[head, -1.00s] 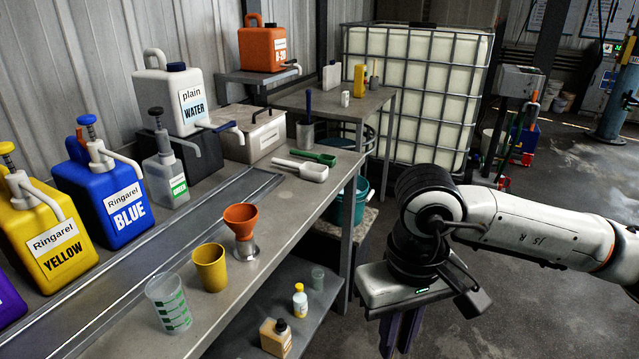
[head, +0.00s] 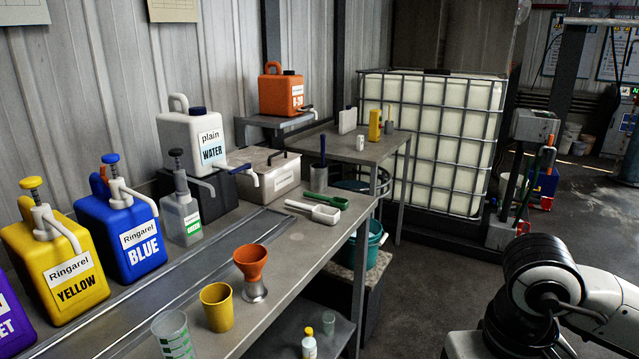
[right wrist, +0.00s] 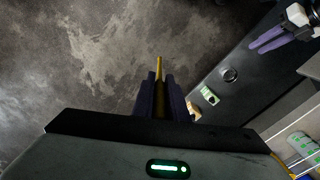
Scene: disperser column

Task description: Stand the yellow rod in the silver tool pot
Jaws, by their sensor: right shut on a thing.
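The silver tool pot (head: 319,178) stands at the far end of the long bench, with a dark-handled tool upright in it. The yellow rod (right wrist: 160,66) shows in the right wrist view, its end sticking out past the dark fingers of my right gripper (right wrist: 160,82). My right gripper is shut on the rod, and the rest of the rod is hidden. In the head view only my right arm shows at lower right, well to the right of the pot. My left gripper (right wrist: 268,42) shows at the upper right of the right wrist view; its opening is unclear.
A white scoop (head: 314,211) and green scoop (head: 325,200) lie near the pot. A lidded steel box (head: 267,175) stands to its left. An orange funnel (head: 251,262) and yellow cup (head: 217,307) stand along the front edge. Open floor (head: 440,285) lies right of the bench.

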